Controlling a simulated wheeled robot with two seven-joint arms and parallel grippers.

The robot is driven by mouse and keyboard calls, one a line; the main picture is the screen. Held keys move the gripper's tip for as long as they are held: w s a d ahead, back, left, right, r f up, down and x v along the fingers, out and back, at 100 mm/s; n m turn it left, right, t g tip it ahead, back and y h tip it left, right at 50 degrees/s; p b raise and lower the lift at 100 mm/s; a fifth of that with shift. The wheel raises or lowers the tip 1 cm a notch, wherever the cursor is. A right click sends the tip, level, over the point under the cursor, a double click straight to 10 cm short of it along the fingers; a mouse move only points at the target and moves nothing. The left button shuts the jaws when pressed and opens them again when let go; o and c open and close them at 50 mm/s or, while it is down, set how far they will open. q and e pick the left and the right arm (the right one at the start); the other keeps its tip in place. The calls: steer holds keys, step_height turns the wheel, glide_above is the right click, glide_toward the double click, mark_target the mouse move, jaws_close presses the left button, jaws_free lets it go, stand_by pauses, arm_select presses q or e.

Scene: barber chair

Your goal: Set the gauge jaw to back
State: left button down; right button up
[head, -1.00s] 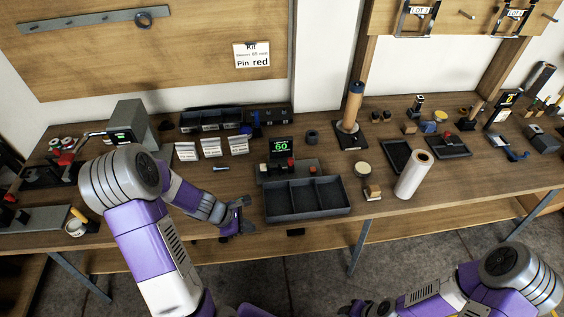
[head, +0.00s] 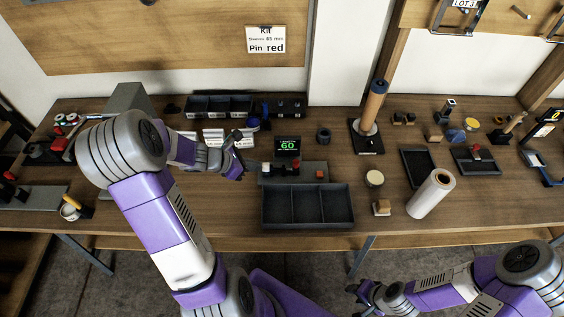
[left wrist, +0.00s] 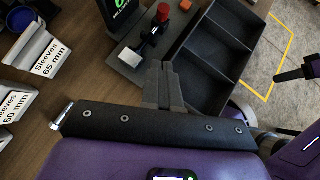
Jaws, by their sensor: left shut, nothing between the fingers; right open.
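The gauge (head: 308,180) is a grey block with a dark display (head: 288,146) reading 60. It stands behind the three-part tray. In the left wrist view, its jaw (left wrist: 134,50) shows as a black and white piece on the grey base, with a red knob (left wrist: 163,13) by it. A second red-orange button (head: 320,174) sits at the block's right end. My left gripper (head: 238,160) is just left of the gauge; its fingers (left wrist: 163,84) are together and empty, apart from the jaw as far as I can tell. My right gripper (head: 366,293) is open, low in front of the bench.
The dark three-part tray (head: 308,225) lies directly in front of the gauge. A white roll (head: 432,194) and a post on a stand (head: 367,145) are to the right. A kit card (head: 266,40) hangs above.

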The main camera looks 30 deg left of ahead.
mark_target(293, 165)
arm_select(q)
steer(key=b+x, duration=0.3)
steer(key=x, duration=0.7)
steer(key=shift+w+d+f, duration=0.15)
steer(key=shift+w+f, duration=0.1)
steer(key=shift+w, duration=0.05)
steer(key=shift+w+d+r, duration=0.15)
steer(key=shift+w+d, duration=0.15)
steer(key=shift+w, duration=0.2)
steer(key=shift+w+d+r, duration=0.15)
steer(key=shift+w+d, duration=0.2)
steer(key=shift+w, duration=0.2)
steer(key=shift+w+d, duration=0.3)
steer(key=shift+w, duration=0.25)
steer(key=shift+w+d+f+b, duration=0.1)
steer(key=shift+w+d+b, duration=0.25)
steer(key=shift+d, duration=0.3)
steer(key=shift+w+d+b, duration=0.35)
steer(key=shift+w+d, duration=0.05)
steer(key=shift+d, duration=0.3)
